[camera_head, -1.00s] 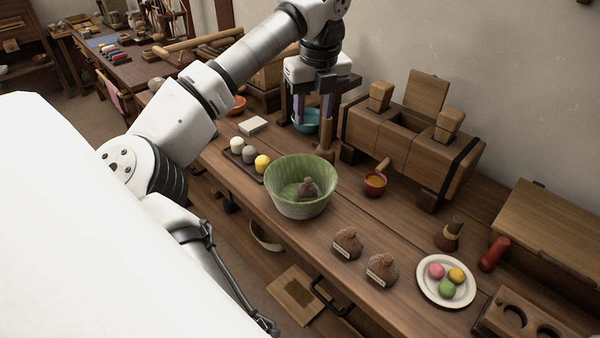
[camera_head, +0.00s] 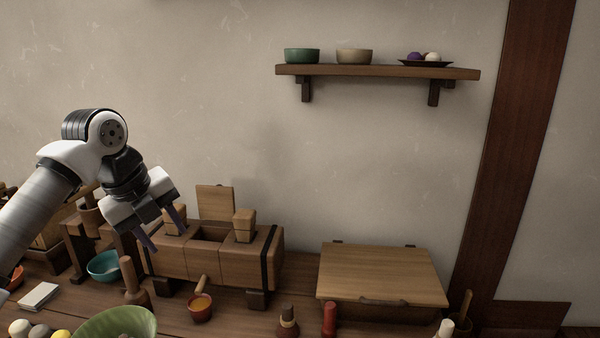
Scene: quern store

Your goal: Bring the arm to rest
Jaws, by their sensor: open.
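My gripper (camera_head: 164,232) is at the left of the head view, on my raised and bent arm. Its two dark fingers stand apart and nothing shows between them. It points down and is tilted, in front of the left end of a wooden press-like box (camera_head: 262,260). From this view I cannot tell how far the fingers are from the box.
Below the gripper stand a wooden pestle (camera_head: 131,280), a teal bowl (camera_head: 104,266), a red cup (camera_head: 201,308) and a green bowl (camera_head: 118,322). A lidded wooden chest (camera_head: 382,276) is at the right. A wall shelf (camera_head: 378,71) holds bowls. The wall between is clear.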

